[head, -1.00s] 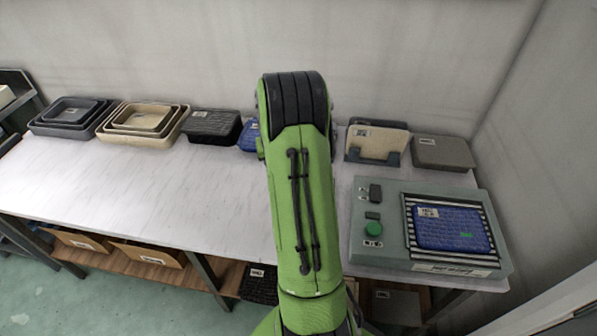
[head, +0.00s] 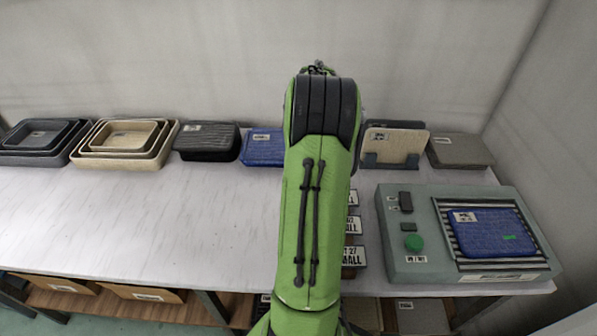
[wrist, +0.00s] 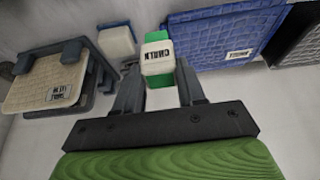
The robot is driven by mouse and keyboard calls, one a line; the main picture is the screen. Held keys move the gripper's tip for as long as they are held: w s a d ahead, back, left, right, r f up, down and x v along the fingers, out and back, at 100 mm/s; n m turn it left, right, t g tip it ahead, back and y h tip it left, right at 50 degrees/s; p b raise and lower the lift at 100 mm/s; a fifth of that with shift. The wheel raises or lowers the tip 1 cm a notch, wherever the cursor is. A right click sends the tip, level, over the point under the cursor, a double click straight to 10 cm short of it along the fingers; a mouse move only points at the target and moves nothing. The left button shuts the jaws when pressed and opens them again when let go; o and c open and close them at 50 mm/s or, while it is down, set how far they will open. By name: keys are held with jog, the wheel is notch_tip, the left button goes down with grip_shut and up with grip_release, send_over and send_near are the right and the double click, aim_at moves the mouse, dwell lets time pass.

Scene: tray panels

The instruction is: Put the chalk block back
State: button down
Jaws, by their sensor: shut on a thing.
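The chalk block (wrist: 157,54) is a small white block with green parts and a CHALK label that reads upside down in the wrist view. My gripper (wrist: 158,67) is shut on it, one finger on each side. A similar white block with a blue part (wrist: 116,40) stands just beyond it to the left, apart from the held block. In the head view my green arm hides the gripper and both blocks.
Nested trays (head: 85,160) are at left. A grey-green machine (head: 408,266) with a green button and blue panel is at right. The table's left middle is clear.

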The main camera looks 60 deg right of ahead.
jog(key=f+b, duration=0.1)
jog(key=f, duration=0.4)
jog(key=f+b, duration=0.1)
jog(key=f, duration=0.3)
jog(key=shift+s+f+b, duration=0.2)
jog(key=shift+f+b, duration=0.1)
jog(key=shift+f, duration=0.05)
jog(key=shift+f, duration=0.2)
jog(key=c, duration=0.7)
grip_release()
jog(key=shift+r, duration=0.1)
jog(key=shift+o, duration=0.2)
